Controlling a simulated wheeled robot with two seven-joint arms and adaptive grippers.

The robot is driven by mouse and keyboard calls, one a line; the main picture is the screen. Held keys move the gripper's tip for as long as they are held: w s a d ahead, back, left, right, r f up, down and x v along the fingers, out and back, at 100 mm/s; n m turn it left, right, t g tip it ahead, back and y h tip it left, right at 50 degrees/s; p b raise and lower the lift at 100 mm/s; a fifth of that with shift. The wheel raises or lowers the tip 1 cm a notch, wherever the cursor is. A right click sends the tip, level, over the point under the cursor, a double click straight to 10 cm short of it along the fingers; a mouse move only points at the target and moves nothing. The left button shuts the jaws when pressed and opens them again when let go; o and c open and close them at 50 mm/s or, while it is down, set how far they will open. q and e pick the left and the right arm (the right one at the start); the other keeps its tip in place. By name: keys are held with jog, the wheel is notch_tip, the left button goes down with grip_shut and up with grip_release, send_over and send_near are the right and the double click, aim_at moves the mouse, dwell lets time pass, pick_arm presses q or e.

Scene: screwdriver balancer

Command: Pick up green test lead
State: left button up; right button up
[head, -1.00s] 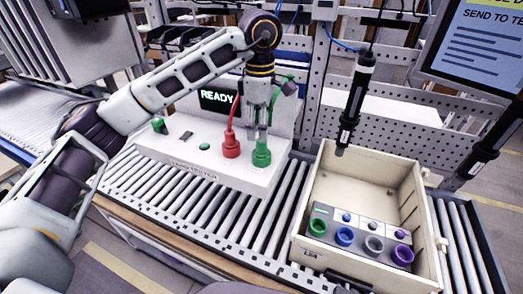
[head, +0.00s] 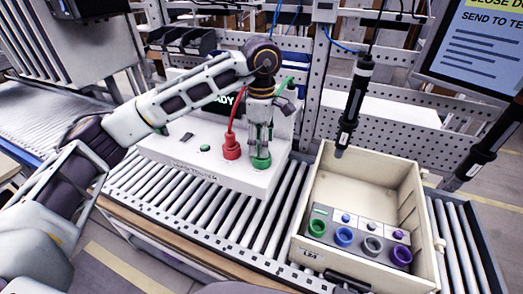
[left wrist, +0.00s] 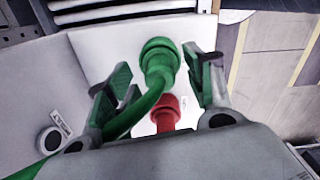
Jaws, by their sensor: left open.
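The green test lead (head: 261,162) stands upright in the white tester box (head: 210,172), its green cable rising behind my gripper. My left gripper (head: 261,146) is open and points down over it, with the fingers on either side of the plug. In the left wrist view the green plug (left wrist: 158,60) shows between the two open fingers of my left gripper (left wrist: 160,82), with a gap visible toward the right finger. Whether the left finger touches the lead is unclear. My right gripper is not in view.
A red test lead (head: 231,147) stands close to the left of the green one; it also shows in the left wrist view (left wrist: 165,113). An open beige crate (head: 325,172) with coloured ring sockets sits on the rollers to the right. A black screwdriver (head: 355,100) hangs above the crate.

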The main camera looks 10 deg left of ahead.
pick_arm(q)
jog(key=shift+f, duration=1.15)
jog(key=c, duration=1.2)
